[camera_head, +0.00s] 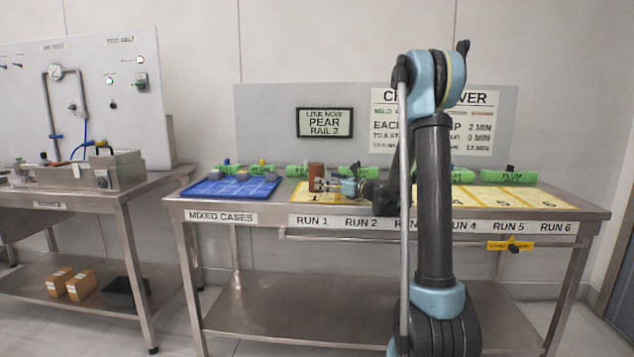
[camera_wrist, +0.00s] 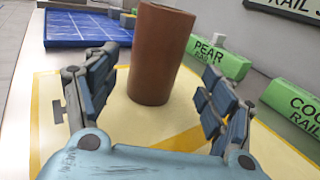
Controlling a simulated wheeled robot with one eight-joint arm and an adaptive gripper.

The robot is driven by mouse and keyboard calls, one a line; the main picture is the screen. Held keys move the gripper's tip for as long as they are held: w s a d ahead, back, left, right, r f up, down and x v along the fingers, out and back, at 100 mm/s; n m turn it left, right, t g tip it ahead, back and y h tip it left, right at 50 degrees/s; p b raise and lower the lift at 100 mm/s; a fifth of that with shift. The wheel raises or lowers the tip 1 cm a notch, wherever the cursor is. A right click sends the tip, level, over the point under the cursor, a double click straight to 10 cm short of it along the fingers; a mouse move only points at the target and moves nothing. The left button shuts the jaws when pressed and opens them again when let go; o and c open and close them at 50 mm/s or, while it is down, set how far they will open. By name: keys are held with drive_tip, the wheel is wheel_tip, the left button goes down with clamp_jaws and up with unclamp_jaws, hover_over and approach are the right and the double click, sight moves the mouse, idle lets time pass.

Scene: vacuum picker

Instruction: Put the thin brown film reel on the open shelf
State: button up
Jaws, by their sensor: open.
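A brown upright cylinder (camera_head: 316,174), which looks like the brown film reel, stands on the yellow RUN 1 area of the bench. In the wrist view the cylinder (camera_wrist: 160,52) is ahead of my palm, between the two fingertips' lines, with gaps on both sides. My gripper (camera_head: 328,186) is open and level, low over the bench just right of the cylinder; it also shows open in the wrist view (camera_wrist: 160,72). A bare steel lower shelf (camera_head: 290,305) lies under the bench; I cannot tell whether it is the open shelf.
A blue gridded tray (camera_head: 230,188) with small blocks lies left of the cylinder. Green rail labels, including PEAR (camera_wrist: 218,58), line the bench's back. The left bench's lower shelf (camera_head: 60,292) holds brown boxes (camera_head: 80,286) and a black bin (camera_head: 120,291). A yellow tag (camera_head: 510,245) hangs at the front rail.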

drive_tip(key=shift+s+r+x, duration=0.1)
drive_tip(key=shift+s+x, duration=0.05)
drive_tip(key=shift+x, duration=1.2)
drive_tip(key=shift+s+r+x, duration=0.1)
drive_tip(key=shift+r+x, duration=0.05)
drive_tip(key=shift+x, duration=1.25)
drive_tip(key=shift+a, duration=0.1)
drive_tip(key=shift+c, duration=0.6)
drive_tip(key=c, duration=1.3)
drive_tip(key=shift+o, duration=0.2)
drive_tip(key=shift+r, duration=0.15)
